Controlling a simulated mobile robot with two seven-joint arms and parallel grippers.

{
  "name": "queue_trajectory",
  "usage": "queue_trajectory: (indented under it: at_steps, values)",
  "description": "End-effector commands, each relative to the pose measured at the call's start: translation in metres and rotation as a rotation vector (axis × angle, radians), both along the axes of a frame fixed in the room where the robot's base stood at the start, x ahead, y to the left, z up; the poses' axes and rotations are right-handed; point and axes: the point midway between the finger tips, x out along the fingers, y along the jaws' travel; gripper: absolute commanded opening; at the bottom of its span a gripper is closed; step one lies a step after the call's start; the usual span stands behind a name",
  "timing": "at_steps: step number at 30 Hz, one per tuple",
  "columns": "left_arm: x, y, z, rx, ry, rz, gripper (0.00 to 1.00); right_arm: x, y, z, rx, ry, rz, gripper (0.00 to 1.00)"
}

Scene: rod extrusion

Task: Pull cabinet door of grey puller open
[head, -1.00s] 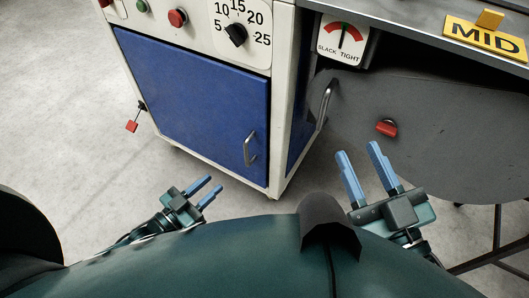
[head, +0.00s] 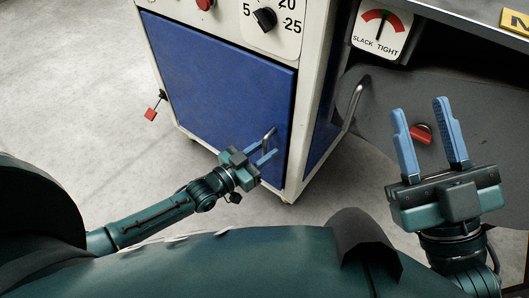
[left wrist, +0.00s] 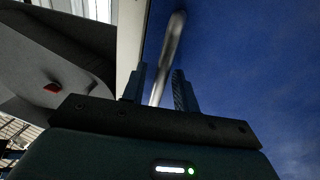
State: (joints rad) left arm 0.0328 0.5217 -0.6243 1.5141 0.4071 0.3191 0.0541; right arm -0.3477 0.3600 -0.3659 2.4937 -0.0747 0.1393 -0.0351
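The cabinet door (head: 215,90) is a blue panel set in an off-white cabinet frame (head: 310,70) and looks shut. Its silver bar handle (head: 268,138) is at the right side of the door. My left gripper (head: 263,155) is at this handle, its blue fingers partly hidden by its body. In the left wrist view the handle (left wrist: 169,55) runs between the two fingers, with a gap visible on both sides, so the gripper is open around it. My right gripper (head: 432,128) is open and empty, in front of the grey machine side.
A red knob (head: 421,134) shows behind my right gripper. A slack/tight gauge (head: 381,32) and a dial (head: 264,18) are above. A red-tipped lever (head: 151,113) sticks out left. Floor at left is clear.

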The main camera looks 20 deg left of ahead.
Motion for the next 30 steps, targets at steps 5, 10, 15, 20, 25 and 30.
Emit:
queue_trajectory:
  at_steps: [5,10,15,20,25,30]
  values:
    - [0.0035,-0.0021,0.0003,0.001,0.001,0.000,0.30,-0.0003,-0.0002,0.0026,-0.003,-0.017,0.000,0.36]
    - [0.0033,-0.0020,0.0004,0.000,0.000,0.000,0.29,-0.0003,-0.0002,0.0027,-0.001,-0.017,0.000,0.36]
    - [0.0031,-0.0019,0.0004,0.000,0.000,0.000,0.15,-0.0003,-0.0002,0.0027,-0.001,-0.017,0.000,0.36]
    - [0.0030,-0.0018,0.0003,0.000,0.000,0.000,0.02,-0.0003,-0.0001,0.0027,-0.001,-0.017,0.000,0.36]
    - [0.0030,-0.0017,0.0003,0.000,0.000,0.000,0.00,-0.0003,-0.0001,0.0026,-0.001,-0.016,0.001,0.36]
    - [0.0030,-0.0017,0.0003,0.000,0.000,0.000,0.00,-0.0002,-0.0001,0.0025,-0.001,-0.015,0.000,0.36]
